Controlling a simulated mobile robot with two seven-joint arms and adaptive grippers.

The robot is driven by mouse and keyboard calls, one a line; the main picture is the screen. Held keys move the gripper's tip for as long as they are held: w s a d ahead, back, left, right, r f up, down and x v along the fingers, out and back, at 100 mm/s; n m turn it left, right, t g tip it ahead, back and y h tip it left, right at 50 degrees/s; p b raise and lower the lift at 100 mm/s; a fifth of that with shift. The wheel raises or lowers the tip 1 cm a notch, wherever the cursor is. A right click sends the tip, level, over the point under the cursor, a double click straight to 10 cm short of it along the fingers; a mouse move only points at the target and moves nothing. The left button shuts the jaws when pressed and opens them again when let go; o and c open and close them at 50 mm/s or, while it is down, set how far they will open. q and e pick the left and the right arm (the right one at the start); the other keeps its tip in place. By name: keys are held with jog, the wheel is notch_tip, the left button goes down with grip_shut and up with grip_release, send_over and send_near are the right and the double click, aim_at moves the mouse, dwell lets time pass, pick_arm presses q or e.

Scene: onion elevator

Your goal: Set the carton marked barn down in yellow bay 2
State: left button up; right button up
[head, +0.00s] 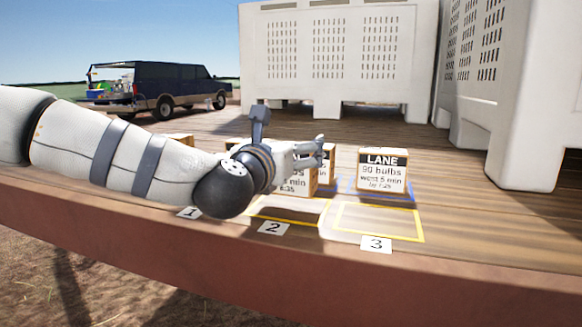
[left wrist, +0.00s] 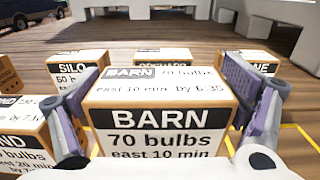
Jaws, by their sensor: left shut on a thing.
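The barn carton (left wrist: 163,125) is a tan box with a white label, upright between the purple-grey fingers of my left gripper (left wrist: 160,88) in the left wrist view. In the head view, my left gripper (head: 312,153) hides much of the carton (head: 297,187), whose lower front shows below the fingers. The carton is over the back part of yellow bay 2 (head: 284,219), behind the "2" plate (head: 273,228). The front of the bay is bare. I cannot tell whether the carton touches the deck. My right gripper is out of view.
The LANE carton (head: 382,170) stands at a blue outline to the right. Yellow bay 3 (head: 376,235) is empty. SILO (left wrist: 75,62) and ORCHARD (left wrist: 160,56) cartons stand behind, and another carton (left wrist: 22,145) is close on the left. Large white bins (head: 335,50) stand farther back.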

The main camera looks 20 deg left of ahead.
pick_arm(q)
jog(key=f, duration=0.2)
jog(key=shift+w+d+f, duration=0.15)
jog(key=shift+d+f, duration=0.15)
jog(key=shift+f, duration=0.3)
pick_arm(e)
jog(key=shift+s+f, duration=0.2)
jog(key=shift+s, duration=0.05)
pick_arm(q)
jog(key=shift+f, duration=0.1)
jog(key=shift+f, duration=0.15)
jog(key=o, duration=1.3)
